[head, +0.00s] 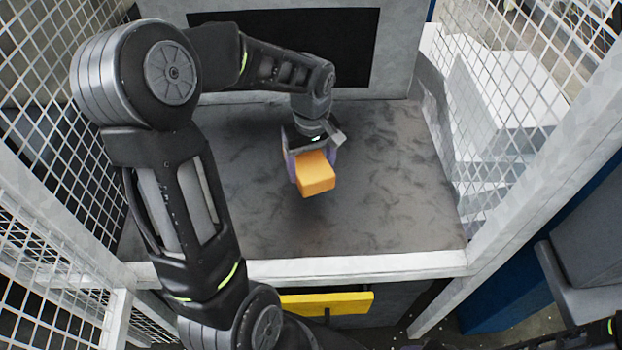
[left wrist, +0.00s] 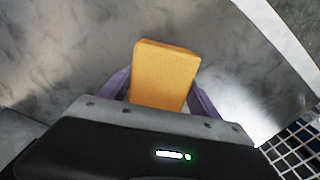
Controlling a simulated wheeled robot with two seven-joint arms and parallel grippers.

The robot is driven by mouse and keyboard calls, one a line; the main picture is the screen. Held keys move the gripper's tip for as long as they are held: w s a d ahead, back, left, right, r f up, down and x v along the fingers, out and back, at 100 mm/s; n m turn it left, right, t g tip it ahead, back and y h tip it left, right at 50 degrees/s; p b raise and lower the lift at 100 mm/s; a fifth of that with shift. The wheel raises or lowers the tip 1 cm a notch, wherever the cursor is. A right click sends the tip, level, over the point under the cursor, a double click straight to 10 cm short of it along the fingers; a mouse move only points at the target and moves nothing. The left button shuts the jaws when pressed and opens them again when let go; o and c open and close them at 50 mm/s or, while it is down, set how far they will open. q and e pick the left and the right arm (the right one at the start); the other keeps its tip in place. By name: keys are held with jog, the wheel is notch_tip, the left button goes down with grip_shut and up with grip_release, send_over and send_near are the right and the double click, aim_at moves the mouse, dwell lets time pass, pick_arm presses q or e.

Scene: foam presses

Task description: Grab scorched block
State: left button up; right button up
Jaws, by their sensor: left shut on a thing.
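An orange-yellow foam block (head: 315,174) is in my left gripper (head: 311,168), above the dark scuffed press bed (head: 390,190). A shadow lies on the bed below the block. In the left wrist view the block (left wrist: 164,78) stands between the two purple fingers of my left gripper (left wrist: 163,92), which are shut on its sides. The faces that show look evenly orange; I cannot make out a scorch mark on them. My right gripper does not show in either view.
White wire mesh guards (head: 60,150) stand at the left and right of the bed. A grey wall with a dark opening (head: 290,40) is at the back. A pale front rail (head: 370,266) edges the bed, with a yellow bar (head: 345,302) below. The bed's right half is clear.

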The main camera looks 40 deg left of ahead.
aim_at(311, 164)
pick_arm(q)
jog(key=shift+r, duration=1.5)
